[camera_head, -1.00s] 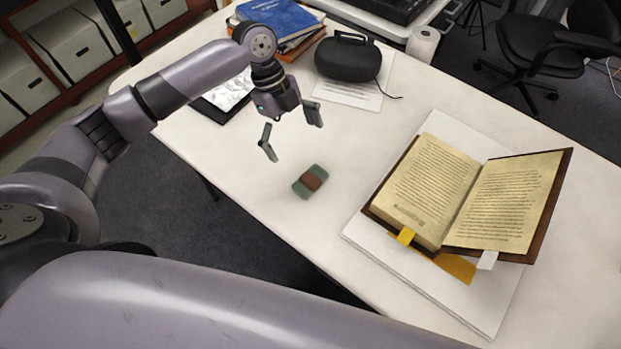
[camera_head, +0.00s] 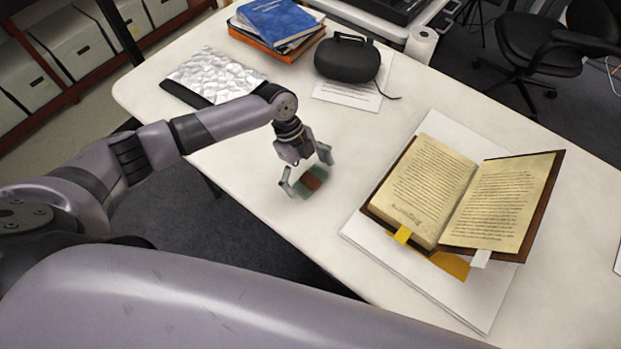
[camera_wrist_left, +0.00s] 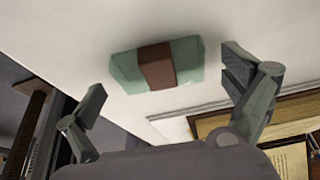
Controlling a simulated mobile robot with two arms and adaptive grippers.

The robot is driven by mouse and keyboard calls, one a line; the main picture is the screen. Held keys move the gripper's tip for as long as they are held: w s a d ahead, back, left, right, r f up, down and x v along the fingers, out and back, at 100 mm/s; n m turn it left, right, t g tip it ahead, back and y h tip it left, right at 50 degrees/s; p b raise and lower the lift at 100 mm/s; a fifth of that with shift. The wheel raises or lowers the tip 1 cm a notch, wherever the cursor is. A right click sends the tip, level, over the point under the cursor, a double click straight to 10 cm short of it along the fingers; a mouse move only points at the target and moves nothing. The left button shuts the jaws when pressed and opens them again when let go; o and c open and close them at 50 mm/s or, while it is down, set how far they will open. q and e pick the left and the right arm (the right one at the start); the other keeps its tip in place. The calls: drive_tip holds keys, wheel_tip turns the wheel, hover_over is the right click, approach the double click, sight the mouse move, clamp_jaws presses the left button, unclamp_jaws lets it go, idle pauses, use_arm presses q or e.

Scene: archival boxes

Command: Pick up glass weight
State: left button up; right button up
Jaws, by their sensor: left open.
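The glass weight (camera_head: 313,181) is a green glass block with a reddish-brown band around its middle, lying on the white table. My left gripper (camera_head: 307,170) is open and low over it, with a finger on either side in the head view. In the left wrist view the glass weight (camera_wrist_left: 158,65) lies ahead of and between the spread fingers of my left gripper (camera_wrist_left: 165,85), with a gap to the left finger. Whether the right finger touches it I cannot tell. My right gripper is not in view.
An open book (camera_head: 415,190) lies on a white board (camera_head: 465,305) to the right. A black case (camera_head: 347,58) on a paper sheet, stacked blue and orange books (camera_head: 275,22) and a silvery sheet (camera_head: 213,75) are farther back. The table's front edge is near the weight.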

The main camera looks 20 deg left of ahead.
use_arm(q)
drive_tip(key=shift+c, duration=0.3)
drive_tip(key=c, duration=1.4)
